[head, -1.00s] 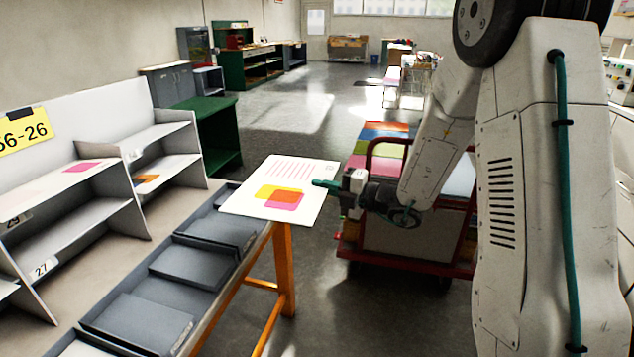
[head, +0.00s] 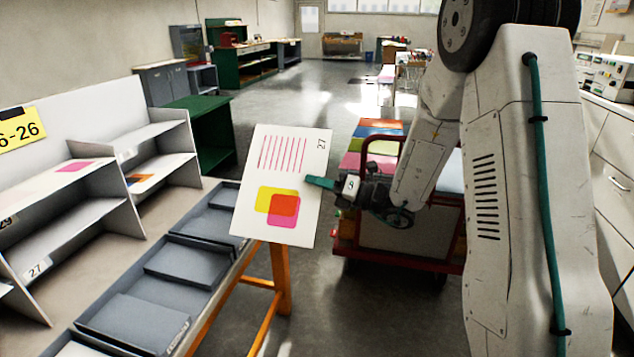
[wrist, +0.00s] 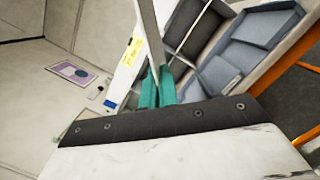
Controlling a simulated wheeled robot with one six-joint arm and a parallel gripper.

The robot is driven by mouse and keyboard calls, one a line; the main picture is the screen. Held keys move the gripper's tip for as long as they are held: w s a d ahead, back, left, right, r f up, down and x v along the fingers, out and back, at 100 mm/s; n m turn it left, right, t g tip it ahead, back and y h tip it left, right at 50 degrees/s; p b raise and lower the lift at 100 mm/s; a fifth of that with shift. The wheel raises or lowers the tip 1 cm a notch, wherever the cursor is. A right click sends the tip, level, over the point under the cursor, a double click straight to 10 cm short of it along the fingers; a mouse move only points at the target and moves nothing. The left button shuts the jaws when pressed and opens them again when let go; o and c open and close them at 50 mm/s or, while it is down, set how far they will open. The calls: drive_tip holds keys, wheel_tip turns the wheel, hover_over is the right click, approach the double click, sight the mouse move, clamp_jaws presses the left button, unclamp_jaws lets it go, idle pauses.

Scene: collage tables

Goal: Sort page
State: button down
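A white page (head: 305,174) printed with pink lines, overlapping yellow, orange and pink shapes and the number 27 is held up, tilted toward the head camera. My gripper (head: 322,183) is shut on its right edge with teal fingertips. In the wrist view the page (wrist: 148,35) shows nearly edge-on between the teal fingertips (wrist: 158,88). A grey shelf unit (head: 110,215) stands at the left. One of its lower compartments bears a label 27 (head: 36,269). Pages with pink (head: 74,166) and orange (head: 138,179) prints lie on its shelves.
Grey trays (head: 187,262) stand in a row on an orange-legged table (head: 281,290) below the page. A red cart (head: 400,262) with coloured stacks stands behind my gripper. Open floor (head: 290,125) lies beyond.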

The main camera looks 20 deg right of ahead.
drive_tip(key=shift+n, duration=0.3)
drive_tip(key=n+y, duration=0.1)
drive_tip(key=n, duration=0.3)
drive_tip(key=shift+g, duration=0.3)
drive_tip(key=n, duration=0.4)
drive_tip(key=shift+y, duration=0.3)
drive_tip(key=shift+n+g, duration=0.5)
drive_tip(key=shift+n, duration=0.6)
drive_tip(key=n+g+y, duration=0.1)
drive_tip(key=n, duration=0.4)
drive_tip(key=shift+n, duration=0.3)
drive_tip(key=n+g, duration=0.1)
drive_tip(key=n, duration=0.4)
